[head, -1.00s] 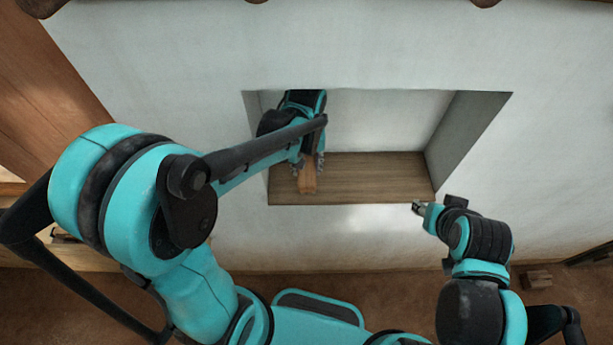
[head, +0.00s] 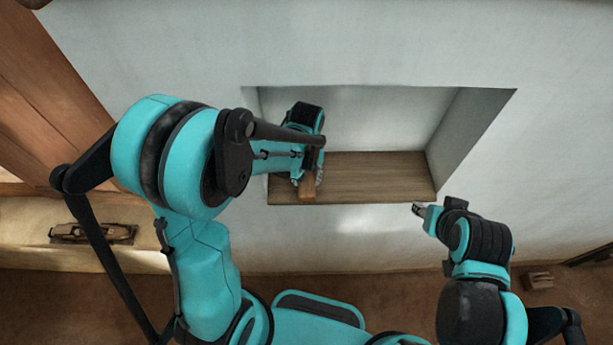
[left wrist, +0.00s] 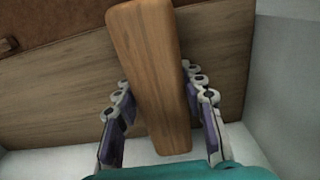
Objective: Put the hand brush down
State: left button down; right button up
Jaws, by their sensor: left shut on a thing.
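The hand brush (head: 307,187) shows as a plain wooden block at the left part of the wall niche's wooden shelf (head: 380,178). In the left wrist view the brush (left wrist: 150,60) runs lengthwise between the fingers. My left gripper (head: 307,182) is in the niche, shut on the brush, its fingers on either side; it also shows in the left wrist view (left wrist: 160,108). The brush is at or just above the shelf; I cannot tell whether it touches. Its bristles are hidden. My right gripper (head: 419,210) is in front of the wall, below the shelf's right end, too small to judge.
The niche's right side wall (head: 470,125) and its white back bound the shelf. The shelf is bare right of the brush. A wooden tool (head: 92,233) lies on a ledge at the left. A small brown block (head: 538,281) is on the floor at the right.

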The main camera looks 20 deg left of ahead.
pick_arm(q)
jog(key=c, duration=0.9)
grip_release()
jog(key=shift+f, duration=0.1)
jog(key=shift+r+p, duration=0.35)
jog(key=shift+p, duration=0.05)
notch_tip(320, 180, up, 7)
jog(key=shift+r+p, duration=0.1)
jog(key=shift+p, duration=0.3)
